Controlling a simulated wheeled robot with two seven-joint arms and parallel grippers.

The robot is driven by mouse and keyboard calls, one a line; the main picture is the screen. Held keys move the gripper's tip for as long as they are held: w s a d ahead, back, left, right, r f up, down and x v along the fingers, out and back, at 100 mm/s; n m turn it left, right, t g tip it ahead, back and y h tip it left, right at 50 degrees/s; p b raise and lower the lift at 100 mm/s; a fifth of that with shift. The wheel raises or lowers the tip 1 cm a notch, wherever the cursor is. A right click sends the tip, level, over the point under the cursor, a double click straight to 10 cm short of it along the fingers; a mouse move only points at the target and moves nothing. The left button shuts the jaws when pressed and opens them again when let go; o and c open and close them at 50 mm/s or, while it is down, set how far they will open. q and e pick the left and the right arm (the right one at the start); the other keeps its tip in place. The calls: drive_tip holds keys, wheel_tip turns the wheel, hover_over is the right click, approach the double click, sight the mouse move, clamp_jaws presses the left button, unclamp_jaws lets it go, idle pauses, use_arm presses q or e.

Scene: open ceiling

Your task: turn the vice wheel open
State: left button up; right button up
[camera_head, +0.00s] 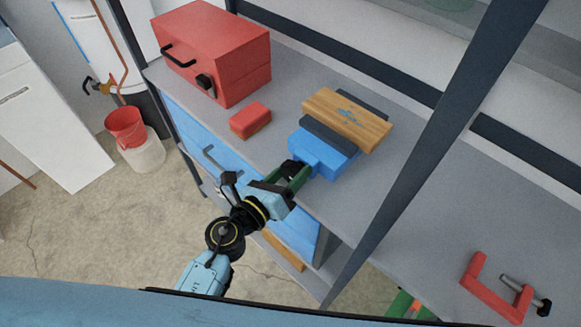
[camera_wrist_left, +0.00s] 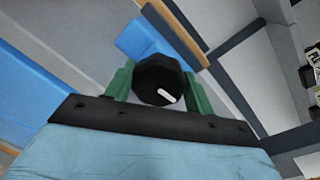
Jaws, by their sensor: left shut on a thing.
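The blue vice (camera_head: 322,154) sits on the grey workbench, its dark jaws around a wooden block (camera_head: 347,119). The block carries a blue mark on its top. My left gripper (camera_head: 301,174) reaches the front of the vice, where its green fingers hide most of the wheel. In the left wrist view the black vice wheel (camera_wrist_left: 160,79), with a white mark on its face, sits between the fingers of my left gripper (camera_wrist_left: 158,84), which are shut on it. The blue vice body (camera_wrist_left: 140,38) shows behind the wheel. My right gripper is not seen in either view.
A red toolbox-like box (camera_head: 215,50) and a red-and-wood block (camera_head: 250,120) stand on the workbench (camera_head: 285,100) left of the vice. A dark slanted post (camera_head: 435,150) rises right of it. A red clamp (camera_head: 490,290) lies at right.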

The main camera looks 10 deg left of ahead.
use_arm(q)
drive_tip(key=o, duration=0.9)
drive_tip(key=shift+o, duration=0.2)
